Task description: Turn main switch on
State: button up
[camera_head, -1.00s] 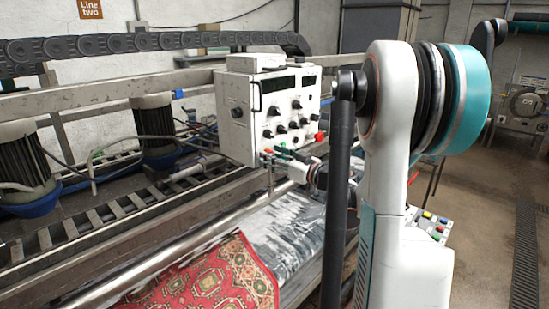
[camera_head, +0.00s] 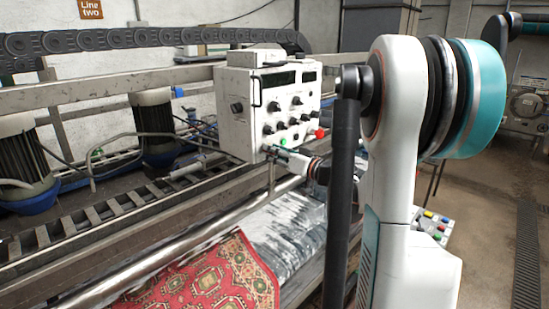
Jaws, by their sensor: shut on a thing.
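The white control box (camera_head: 240,90) stands on the machine rail in the middle of the view, with several black knobs on its front panel. A larger black knob (camera_head: 237,109) is on its left face. I cannot tell by label which control is the main switch. My gripper (camera_head: 270,149) is at the lower left corner of the front panel, its fingers pointing left toward the box. It is shut on a small control there, which the fingers mostly hide. My arm comes in from the right.
A red button (camera_head: 320,133) sits at the panel's lower right. A metal rail (camera_head: 190,240) runs below the box, above a red patterned rug (camera_head: 215,280). Motors (camera_head: 155,125) stand at left. A small panel with coloured buttons (camera_head: 432,222) is at right. The floor at right is open.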

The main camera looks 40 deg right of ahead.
jog(key=m+b, duration=0.4)
jog(key=m, duration=0.8)
jog(key=shift+m, duration=0.4)
dwell(0.3)
jog(key=o, duration=1)
jog(key=shift+o, duration=0.2)
jog(key=shift+s, duration=0.1)
jog(key=s, duration=1.1)
jog(key=shift+s+d, duration=0.4)
jog(key=shift+d, duration=0.05)
